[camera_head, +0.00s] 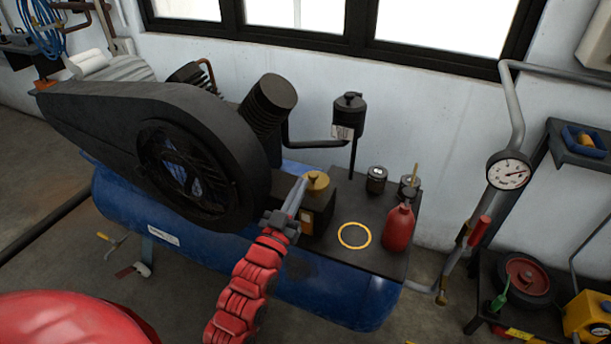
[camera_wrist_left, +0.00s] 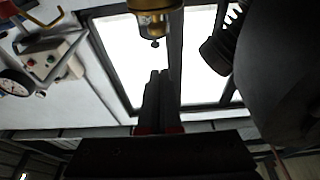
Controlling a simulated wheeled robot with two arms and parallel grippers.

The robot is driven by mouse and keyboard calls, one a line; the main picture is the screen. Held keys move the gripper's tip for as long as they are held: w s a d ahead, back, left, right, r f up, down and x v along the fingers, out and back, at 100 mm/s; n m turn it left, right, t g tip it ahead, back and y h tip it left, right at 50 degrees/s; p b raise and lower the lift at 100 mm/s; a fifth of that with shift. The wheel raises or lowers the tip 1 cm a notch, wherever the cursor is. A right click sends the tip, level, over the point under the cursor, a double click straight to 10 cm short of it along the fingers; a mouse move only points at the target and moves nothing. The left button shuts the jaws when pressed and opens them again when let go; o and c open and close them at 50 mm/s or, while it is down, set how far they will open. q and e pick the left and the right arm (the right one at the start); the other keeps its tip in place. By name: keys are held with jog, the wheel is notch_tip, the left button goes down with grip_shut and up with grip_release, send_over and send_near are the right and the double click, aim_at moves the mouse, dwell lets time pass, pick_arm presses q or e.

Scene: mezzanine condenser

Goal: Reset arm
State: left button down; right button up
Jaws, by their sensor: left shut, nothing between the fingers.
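My left gripper (camera_head: 300,190) is at the end of the red arm over the blue compressor (camera_head: 330,293). In the left wrist view its two dark fingers (camera_wrist_left: 159,76) lie together, shut with nothing between them. In the head view its tips are close beside a brass-topped fitting (camera_head: 317,182) on the black top plate. A brass and glass part (camera_wrist_left: 153,22) shows just beyond the fingertips in the left wrist view. I cannot tell whether the tips touch it. My right gripper is not in view.
The black belt guard (camera_head: 90,125) stands left of the gripper. A red bottle (camera_head: 398,228), a yellow ring (camera_head: 354,235) and a black canister (camera_head: 349,115) are on or over the plate. A pressure gauge (camera_head: 508,171) on a pipe and a shelf stand at right.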

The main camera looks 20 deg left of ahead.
pick_arm(q)
jog(key=shift+v, duration=2.35)
